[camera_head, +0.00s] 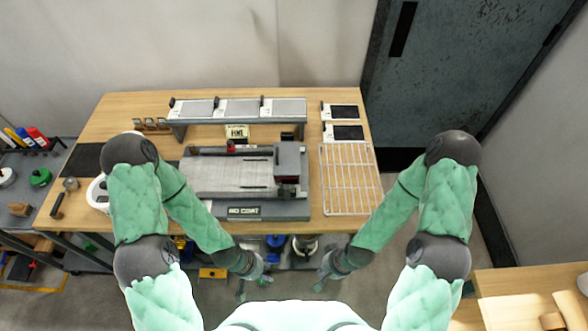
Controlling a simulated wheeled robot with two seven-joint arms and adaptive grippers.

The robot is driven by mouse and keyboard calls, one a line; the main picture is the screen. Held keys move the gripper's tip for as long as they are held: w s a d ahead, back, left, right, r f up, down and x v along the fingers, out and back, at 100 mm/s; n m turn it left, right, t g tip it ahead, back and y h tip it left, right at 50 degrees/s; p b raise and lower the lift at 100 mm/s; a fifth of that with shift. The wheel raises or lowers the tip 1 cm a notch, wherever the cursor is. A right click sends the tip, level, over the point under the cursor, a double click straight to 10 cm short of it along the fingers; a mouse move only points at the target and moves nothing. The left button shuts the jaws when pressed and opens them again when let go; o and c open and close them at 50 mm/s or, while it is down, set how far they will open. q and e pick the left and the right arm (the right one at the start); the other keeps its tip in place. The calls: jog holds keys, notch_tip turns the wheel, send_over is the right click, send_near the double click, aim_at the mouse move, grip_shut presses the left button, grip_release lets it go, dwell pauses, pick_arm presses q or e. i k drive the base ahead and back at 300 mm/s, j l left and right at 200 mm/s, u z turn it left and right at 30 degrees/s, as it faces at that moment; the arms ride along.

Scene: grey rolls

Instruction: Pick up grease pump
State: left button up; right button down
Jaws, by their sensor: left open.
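I cannot tell for sure which thing is the grease pump. A small tool with a dark handle (57,206) lies at the left edge of the wooden workbench (335,224), beside a small round metal piece (71,184). Coloured bottles (38,137) lie on a dark side shelf further left. My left gripper (253,283) is open and empty, low in front of the bench's front edge. My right gripper (321,281) hangs to its right, also in front of the bench. It looks empty, but its fingers are too small to read. Neither gripper touches anything on the bench.
A grey coating machine (225,176) fills the bench's middle, with a raised panel rack (238,108) behind. A white wire rack (347,180) lies at right. My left arm hides part of a white round container (97,195). Blue and grey rolls (276,241) show below the bench.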

aim_at(21, 132)
jog(key=u, duration=1.85)
jog(key=z, duration=0.8)
jog(key=i+j+z, duration=0.1)
jog(key=j+z, duration=0.35)
jog(key=j, duration=0.25)
jog(key=j+z, duration=0.4)
jog(key=j, duration=0.25)
jog(key=k+j+z, duration=0.1)
jog(key=j+z, duration=0.35)
jog(key=j, duration=0.2)
